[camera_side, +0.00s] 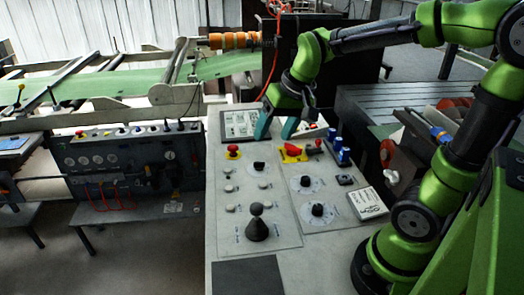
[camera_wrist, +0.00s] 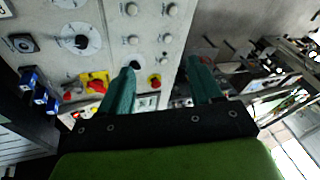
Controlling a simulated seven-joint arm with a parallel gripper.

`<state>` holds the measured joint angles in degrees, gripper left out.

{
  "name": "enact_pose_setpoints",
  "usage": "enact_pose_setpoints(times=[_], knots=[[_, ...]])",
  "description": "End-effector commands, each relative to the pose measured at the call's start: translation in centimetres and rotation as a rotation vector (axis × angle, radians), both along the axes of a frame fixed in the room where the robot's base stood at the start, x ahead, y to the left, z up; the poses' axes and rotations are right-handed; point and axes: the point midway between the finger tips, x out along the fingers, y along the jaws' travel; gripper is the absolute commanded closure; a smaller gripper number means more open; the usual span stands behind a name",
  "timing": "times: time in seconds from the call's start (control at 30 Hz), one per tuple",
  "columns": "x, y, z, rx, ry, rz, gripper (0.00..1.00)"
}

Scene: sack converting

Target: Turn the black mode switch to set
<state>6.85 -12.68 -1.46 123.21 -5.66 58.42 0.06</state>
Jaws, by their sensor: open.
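Three black knobs show on the control panel (camera_side: 215,262), and I cannot read which is marked as the mode switch. One small black knob (camera_side: 259,166) is on the left plate and is partly hidden by a finger in the wrist view (camera_wrist: 135,65). Two more, an upper dial knob (camera_side: 305,181) and a lower dial knob (camera_side: 317,209), sit on pale round dials on the right plate. One dial knob shows in the wrist view (camera_wrist: 81,42). My gripper (camera_side: 274,136) is open and empty, above the panel's far end, its teal fingers apart in the wrist view (camera_wrist: 162,68).
A red mushroom button (camera_side: 233,152), a yellow-and-red switch (camera_side: 292,153) and blue knobs (camera_side: 338,150) stand close to my gripper. A white card (camera_side: 368,203) lies at the right. Several pale buttons sit between.

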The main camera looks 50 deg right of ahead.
Motion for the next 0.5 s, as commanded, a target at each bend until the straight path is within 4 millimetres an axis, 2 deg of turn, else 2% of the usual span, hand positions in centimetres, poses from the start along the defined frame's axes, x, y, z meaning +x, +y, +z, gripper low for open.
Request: enact_pose_setpoints(times=[0.03,0.1,0.3,0.4,0.5], knots=[[1.8,-1.3,-0.6,-0.001,0.047,-0.026,0.36],[4.1,-3.0,-1.3,-0.005,0.105,-0.058,0.36],[9.9,-8.3,-4.3,-0.02,0.265,-0.159,0.36],[12.0,-10.6,-5.6,-0.031,0.326,-0.206,0.36],[13.5,-12.0,-5.9,-0.041,0.359,-0.242,0.36]])
